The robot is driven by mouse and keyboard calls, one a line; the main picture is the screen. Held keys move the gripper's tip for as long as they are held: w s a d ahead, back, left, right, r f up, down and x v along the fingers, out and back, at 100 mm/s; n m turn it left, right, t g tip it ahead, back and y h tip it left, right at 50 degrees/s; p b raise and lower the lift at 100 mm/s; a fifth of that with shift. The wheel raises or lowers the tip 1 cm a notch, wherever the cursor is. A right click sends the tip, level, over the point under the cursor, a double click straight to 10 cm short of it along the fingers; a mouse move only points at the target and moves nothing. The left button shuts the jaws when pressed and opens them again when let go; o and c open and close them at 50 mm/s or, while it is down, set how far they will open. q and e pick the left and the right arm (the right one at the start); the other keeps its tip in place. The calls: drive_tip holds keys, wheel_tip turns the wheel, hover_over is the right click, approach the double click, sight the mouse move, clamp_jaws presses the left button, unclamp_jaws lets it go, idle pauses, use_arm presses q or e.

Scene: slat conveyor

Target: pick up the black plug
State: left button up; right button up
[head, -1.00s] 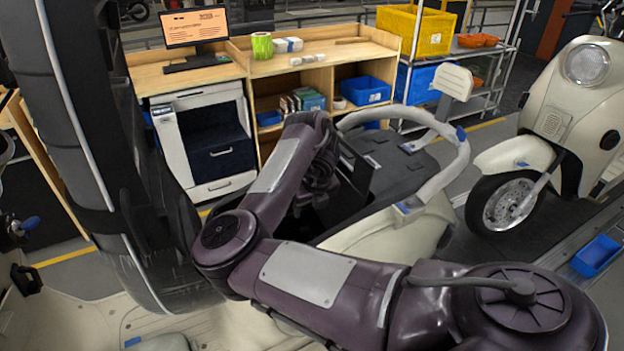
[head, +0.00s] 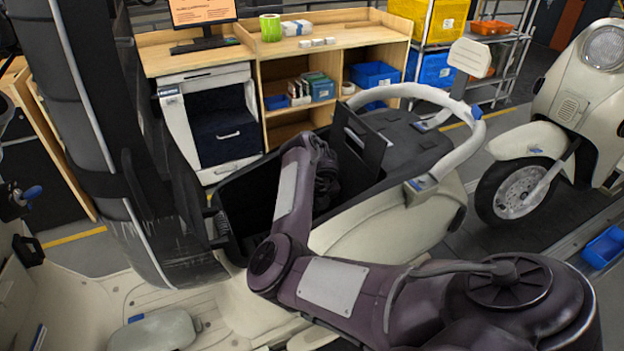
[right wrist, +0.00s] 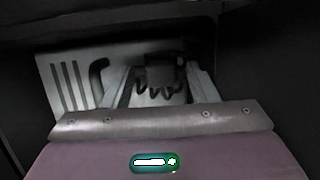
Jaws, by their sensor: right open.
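My right arm reaches into the dark open compartment (head: 262,195) under the raised black seat (head: 85,120) of a cream scooter. In the head view its gripper is hidden down inside. In the right wrist view two pale bars, which look like the fingers of my right gripper (right wrist: 160,70), stand apart beyond the grey wrist edge. A dark shape with a zigzag lower edge (right wrist: 160,82) shows between them. I cannot tell whether it is the black plug or whether the fingers touch it. My left gripper is not in view.
Dark walls (right wrist: 265,75) close in around the right gripper. A black upright panel (head: 360,142) and a pale grab rail (head: 470,140) stand beside the opening. A wooden workbench (head: 330,55) is behind, another scooter (head: 585,120) at right.

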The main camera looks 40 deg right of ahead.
drive_tip(key=shift+c, duration=0.3)
drive_tip(key=c, duration=1)
drive_tip(key=shift+r, duration=0.15)
drive_tip(key=shift+r, duration=0.25)
drive_tip(key=shift+r+p, duration=5)
drive_tip(key=shift+r, duration=8.05)
drive_tip(key=shift+r, duration=0.1)
